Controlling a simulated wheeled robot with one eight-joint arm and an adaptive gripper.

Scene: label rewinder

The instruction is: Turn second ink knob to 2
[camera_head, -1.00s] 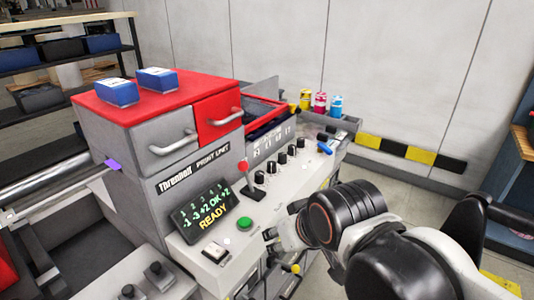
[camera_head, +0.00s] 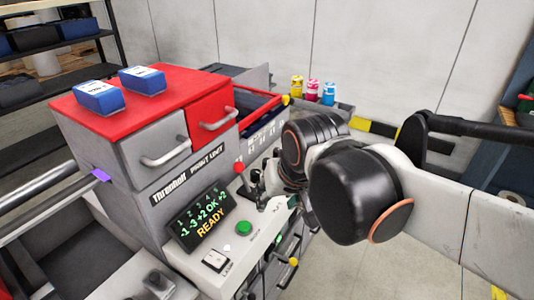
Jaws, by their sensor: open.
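The grey print unit (camera_head: 185,185) with a red top stands at the left. Its sloped display (camera_head: 202,220) shows a row reading -1, -3, +2, OK, +2 above READY. The row of black ink knobs on the light control panel is mostly or wholly hidden behind my arm and gripper, so I cannot read the second knob's setting. My gripper (camera_head: 268,185) is open over the panel, just right of the red-ball lever (camera_head: 239,168). Its fingertips are small and partly hidden, and I cannot tell whether they touch a knob.
A green button (camera_head: 244,228) and a white rocker switch (camera_head: 215,260) sit on the panel's near end. Blue boxes (camera_head: 98,98) lie on the red top. Yellow, magenta and cyan ink bottles (camera_head: 312,90) stand behind. Open floor lies at the right.

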